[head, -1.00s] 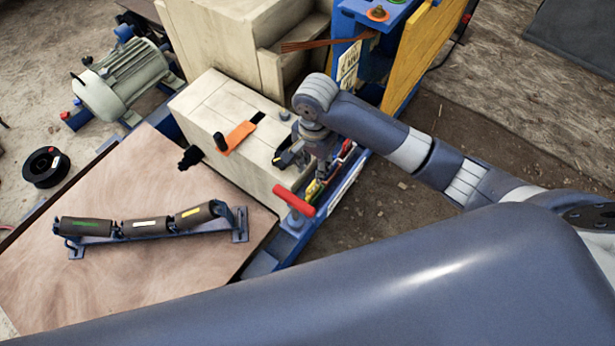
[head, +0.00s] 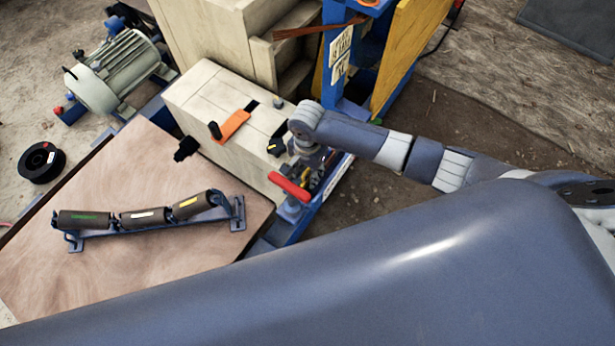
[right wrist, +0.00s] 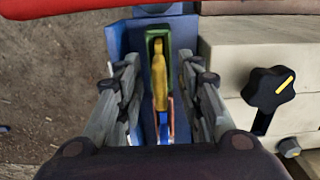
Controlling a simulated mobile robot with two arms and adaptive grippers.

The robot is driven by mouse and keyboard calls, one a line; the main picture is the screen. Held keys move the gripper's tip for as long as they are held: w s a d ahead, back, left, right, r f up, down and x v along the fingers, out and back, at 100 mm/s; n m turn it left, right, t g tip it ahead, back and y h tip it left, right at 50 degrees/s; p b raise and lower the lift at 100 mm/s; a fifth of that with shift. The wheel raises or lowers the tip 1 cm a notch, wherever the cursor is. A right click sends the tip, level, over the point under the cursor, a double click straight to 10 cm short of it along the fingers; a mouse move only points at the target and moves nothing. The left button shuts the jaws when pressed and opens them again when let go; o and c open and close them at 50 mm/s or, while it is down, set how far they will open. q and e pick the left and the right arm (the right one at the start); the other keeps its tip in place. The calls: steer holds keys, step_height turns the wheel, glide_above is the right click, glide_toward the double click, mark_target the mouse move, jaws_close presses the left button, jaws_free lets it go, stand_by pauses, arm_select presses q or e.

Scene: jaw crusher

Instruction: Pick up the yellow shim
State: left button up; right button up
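The yellow shim (right wrist: 159,78) is a narrow upright piece in a green-edged slot of the blue rack (right wrist: 123,38), seen in the right wrist view. My right gripper (right wrist: 157,92) is open, with one finger on each side of the shim and visible gaps between. It also shows in the head view (head: 314,162), low over the coloured slots beside the cream machine block. There the wrist and fingers largely hide the rack, and I cannot make out the shim clearly. My left gripper is not in view.
A red handle (head: 290,187) stands close to my right gripper. The cream block (head: 212,95) carries an orange lever (head: 232,125) and a black knob (right wrist: 268,88). A roller assembly (head: 150,215) lies on the wooden board (head: 110,275). Open ground lies right of the rack.

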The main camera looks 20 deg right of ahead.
steer(key=shift+c, duration=0.3)
jaws_close()
steer(key=shift+r, duration=0.1)
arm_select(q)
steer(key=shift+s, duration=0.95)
